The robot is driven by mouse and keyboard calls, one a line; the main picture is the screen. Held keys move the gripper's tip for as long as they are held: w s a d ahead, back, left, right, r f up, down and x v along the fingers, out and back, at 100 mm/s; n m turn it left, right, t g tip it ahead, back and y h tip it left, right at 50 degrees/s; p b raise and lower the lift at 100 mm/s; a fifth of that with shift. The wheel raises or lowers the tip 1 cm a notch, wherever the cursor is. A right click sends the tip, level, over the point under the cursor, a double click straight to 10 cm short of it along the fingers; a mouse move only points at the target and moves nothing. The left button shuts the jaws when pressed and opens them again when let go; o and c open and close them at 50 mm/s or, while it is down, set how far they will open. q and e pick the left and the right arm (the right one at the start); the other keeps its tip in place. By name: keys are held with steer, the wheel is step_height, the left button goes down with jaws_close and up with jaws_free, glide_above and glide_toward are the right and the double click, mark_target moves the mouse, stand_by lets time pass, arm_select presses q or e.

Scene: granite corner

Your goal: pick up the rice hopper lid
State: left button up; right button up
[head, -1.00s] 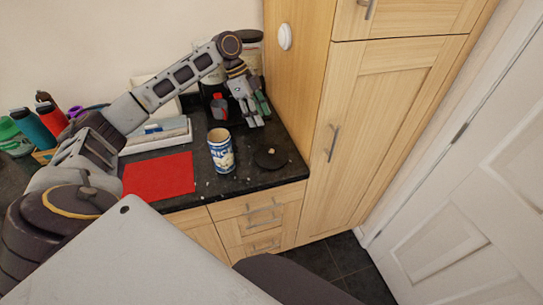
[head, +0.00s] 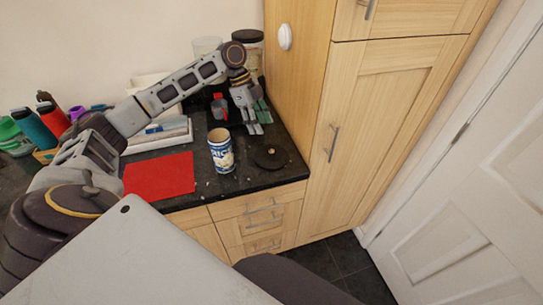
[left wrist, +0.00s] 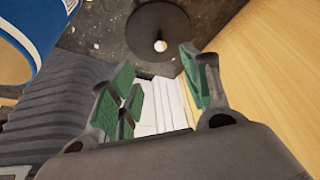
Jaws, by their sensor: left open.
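The rice hopper lid (head: 263,159) is a flat dark disc with a small pale knob. It lies on the black granite counter near the front right corner. It also shows at the top of the left wrist view (left wrist: 157,24), ahead of my fingers. My left gripper (head: 255,127) is open and empty, above the counter behind the lid and apart from it. Its green-padded fingers show in the left wrist view (left wrist: 160,85). The rice hopper (head: 221,155), a blue and white can with an open top, stands left of the lid. My right gripper is not in view.
A red mat (head: 160,175) lies left of the can. A white tray (head: 157,139) sits behind it. A red and dark item (head: 219,107) and jars (head: 248,45) stand at the back. A tall wooden cabinet (head: 300,80) closes off the right side. Small crumbs lie on the counter.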

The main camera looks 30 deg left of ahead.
arm_select(q)
glide_above(271, 150)
steer(key=a, duration=0.2)
steer(key=f, duration=0.5)
steer(key=shift+s+f, duration=0.2)
steer(key=shift+s, duration=0.05)
steer(key=shift+d+f, duration=0.15)
steer(key=shift+f, duration=0.1)
steer(key=shift+d+f+p, duration=0.15)
steer(key=shift+f+p, duration=0.15)
steer(key=shift+f, duration=0.35)
steer(key=x, duration=0.2)
steer(key=shift+w+d+f, duration=0.1)
steer(key=shift+f, duration=0.25)
steer(key=shift+d+f, duration=0.15)
steer(key=shift+f, duration=0.25)
steer(key=c, duration=1.1)
steer(key=shift+o, duration=0.2)
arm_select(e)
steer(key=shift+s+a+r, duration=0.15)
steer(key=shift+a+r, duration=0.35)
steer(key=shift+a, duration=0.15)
arm_select(q)
steer(key=shift+r, duration=0.1)
